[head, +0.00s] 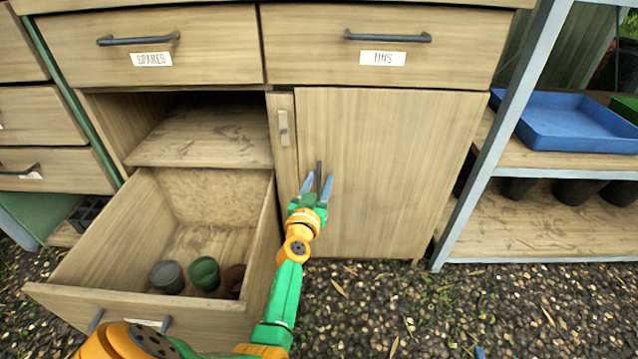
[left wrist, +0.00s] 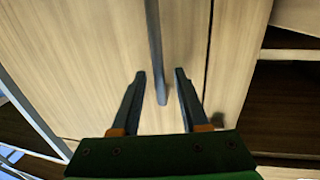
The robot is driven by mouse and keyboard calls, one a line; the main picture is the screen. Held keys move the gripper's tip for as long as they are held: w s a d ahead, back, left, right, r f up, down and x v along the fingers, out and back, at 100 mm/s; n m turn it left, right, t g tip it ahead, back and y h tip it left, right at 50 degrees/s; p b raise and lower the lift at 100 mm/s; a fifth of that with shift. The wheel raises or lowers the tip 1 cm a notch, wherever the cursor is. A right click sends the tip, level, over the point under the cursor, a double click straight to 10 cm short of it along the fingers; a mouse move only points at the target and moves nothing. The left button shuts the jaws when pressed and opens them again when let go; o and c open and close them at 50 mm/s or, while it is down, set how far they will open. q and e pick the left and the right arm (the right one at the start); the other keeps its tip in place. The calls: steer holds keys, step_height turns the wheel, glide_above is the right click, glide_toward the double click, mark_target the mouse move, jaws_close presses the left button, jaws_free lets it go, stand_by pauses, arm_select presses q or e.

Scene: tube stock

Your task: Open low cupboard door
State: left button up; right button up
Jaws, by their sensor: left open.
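The low cupboard door (head: 400,170) is a pale wooden panel below the drawer marked TINS; it looks shut. Its dark upright bar handle (head: 319,172) is near the door's left edge. It also shows in the left wrist view (left wrist: 155,50), its lower end between the fingers. My left gripper (head: 317,185) is open, with one finger on each side of the handle; I see no grip on it. In the left wrist view the gripper (left wrist: 160,76) faces the door (left wrist: 90,60). Only a small grey tip at the head view's bottom edge may be my right gripper.
An open lower drawer (head: 65,270) with several pots juts out left of my left arm. An open shelf space (head: 200,135) is above it. A metal-framed rack (head: 490,150) with a blue tray (head: 560,120) stands right. The gravel before the door is clear.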

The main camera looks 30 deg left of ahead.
arm_select(q)
jaws_close()
stand_by(1.4)
